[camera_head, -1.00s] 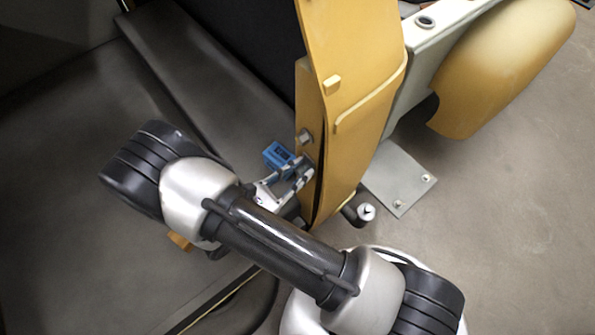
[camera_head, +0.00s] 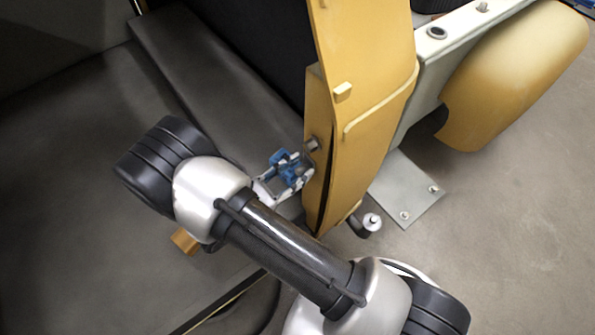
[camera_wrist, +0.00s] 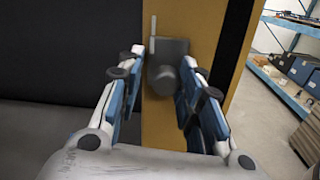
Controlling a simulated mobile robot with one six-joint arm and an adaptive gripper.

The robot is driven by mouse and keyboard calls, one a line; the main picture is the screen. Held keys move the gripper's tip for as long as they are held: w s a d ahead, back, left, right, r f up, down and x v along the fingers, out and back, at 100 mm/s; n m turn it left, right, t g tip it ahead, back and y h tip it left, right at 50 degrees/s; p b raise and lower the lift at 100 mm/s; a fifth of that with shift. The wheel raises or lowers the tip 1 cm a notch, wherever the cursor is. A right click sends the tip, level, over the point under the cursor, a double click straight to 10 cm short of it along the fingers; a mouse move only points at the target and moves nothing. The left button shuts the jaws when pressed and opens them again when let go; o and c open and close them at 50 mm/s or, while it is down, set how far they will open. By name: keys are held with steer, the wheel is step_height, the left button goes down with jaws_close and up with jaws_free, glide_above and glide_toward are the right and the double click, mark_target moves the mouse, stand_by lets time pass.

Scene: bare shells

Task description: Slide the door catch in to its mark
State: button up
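The door catch (camera_wrist: 172,75) is a dark grey block with a rounded knob on the narrow edge of the yellow door panel. It also shows in the head view (camera_head: 312,144) as a small grey stub. A thin pale upright line, which may be the mark (camera_wrist: 153,35), is on the panel just above and left of the catch in the wrist view. My gripper (camera_wrist: 163,58) is open, with its blue-padded fingers on either side of the catch in that view. I cannot tell whether either finger touches it. In the head view my gripper (camera_head: 294,168) is beside the panel edge, just below-left of the catch.
The yellow door panel (camera_head: 362,70) stands right of my gripper, with a dark opening behind it. A grey plate with bolts (camera_head: 408,195) and a yellow rounded shell (camera_head: 515,75) are farther right. Shelving (camera_wrist: 285,75) stands at the right in the wrist view. Grey floor lies around.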

steer(key=shift+o, duration=0.9)
steer(key=shift+s, duration=0.1)
steer(key=v, duration=1.2)
